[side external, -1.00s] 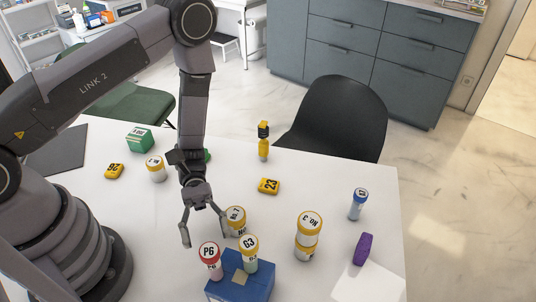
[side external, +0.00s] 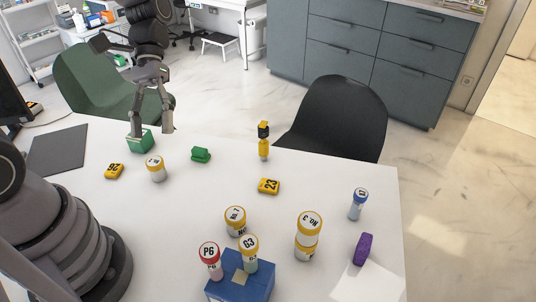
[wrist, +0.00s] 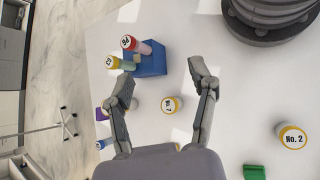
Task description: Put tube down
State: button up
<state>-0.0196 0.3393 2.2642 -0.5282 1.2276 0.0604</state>
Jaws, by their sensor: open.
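In the wrist view the red-capped tube (wrist: 142,46), yellow-capped tube (wrist: 122,63) and blue rack (wrist: 154,62) show near the top. A blue-capped tube (side external: 357,206) stands upright at the right of the table; it also shows in the wrist view (wrist: 104,144). My gripper (side external: 151,128) is open and empty, raised toward the table's far left side, apart from the tubes. Its spread fingers show in the wrist view (wrist: 161,80).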

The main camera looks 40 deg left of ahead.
jog(key=s+a+r+m+t+y, duration=0.1)
jog(key=s+a+r+t+y, duration=0.2)
jog(key=r+t, duration=0.3)
jog(key=s+a+r+m+t+y, duration=0.2)
jog(key=s+a+r+t+y, duration=0.1)
jog(key=a+r+t, duration=0.2)
jog(key=shift+s+a+r+m+t, duration=0.35)
jog(key=shift+r+t, duration=0.25)
jog(key=shift+r, duration=0.25)
